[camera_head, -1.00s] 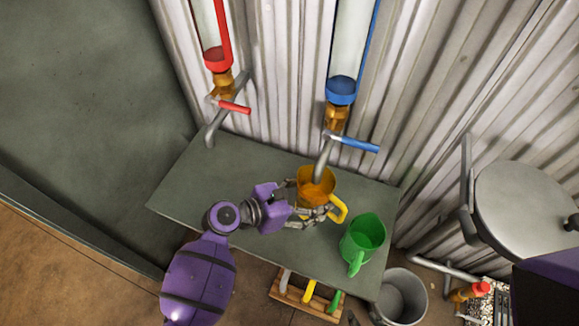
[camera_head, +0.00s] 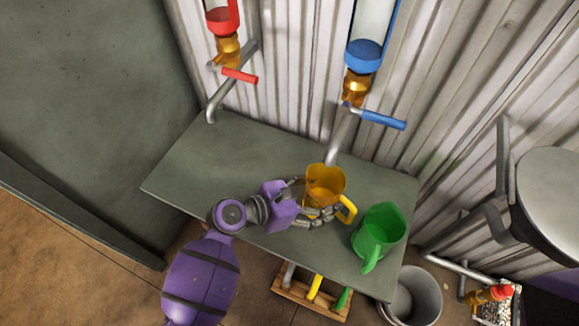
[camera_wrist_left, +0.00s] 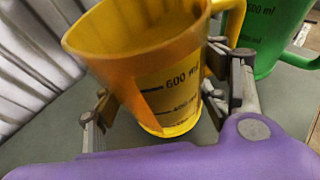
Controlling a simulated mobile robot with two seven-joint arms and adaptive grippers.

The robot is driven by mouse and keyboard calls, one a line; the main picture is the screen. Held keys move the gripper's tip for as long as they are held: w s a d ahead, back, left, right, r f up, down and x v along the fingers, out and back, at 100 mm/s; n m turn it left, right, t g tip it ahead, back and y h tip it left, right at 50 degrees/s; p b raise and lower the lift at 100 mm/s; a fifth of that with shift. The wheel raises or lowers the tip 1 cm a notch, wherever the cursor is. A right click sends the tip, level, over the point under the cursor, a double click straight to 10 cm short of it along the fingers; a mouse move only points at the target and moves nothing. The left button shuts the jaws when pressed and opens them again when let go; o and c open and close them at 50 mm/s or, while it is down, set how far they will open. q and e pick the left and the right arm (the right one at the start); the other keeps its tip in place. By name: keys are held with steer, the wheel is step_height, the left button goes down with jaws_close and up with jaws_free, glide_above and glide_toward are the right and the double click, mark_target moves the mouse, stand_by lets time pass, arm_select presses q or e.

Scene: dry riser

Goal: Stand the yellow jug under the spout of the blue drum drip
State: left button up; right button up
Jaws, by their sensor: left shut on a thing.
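The yellow jug (camera_head: 325,181) is at the middle of the grey table, with its handle to the right. My left gripper (camera_head: 312,202) is shut around its body. In the left wrist view the jug (camera_wrist_left: 165,65) sits between the fingers (camera_wrist_left: 160,100), its measuring marks facing the camera. The blue drum drip (camera_head: 364,55) hangs on the wall, and its grey spout (camera_head: 340,138) slants down to just behind the jug's rim. The spout's end is hidden or at the rim; I cannot tell whether the jug touches the table. My right gripper is not in view.
A green jug (camera_head: 379,232) stands close to the right of the yellow jug. A red drum drip (camera_head: 222,18) with its spout is at the left. A grey bucket (camera_head: 419,292) stands below the table's right edge. The table's left part is clear.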

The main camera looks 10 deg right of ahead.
arm_select(q)
steer(key=shift+f, duration=0.1)
stand_by(0.3)
steer(key=shift+f, duration=0.35)
steer(key=shift+f, duration=0.1)
steer(key=o, duration=1.3)
steer(key=v, duration=1.2)
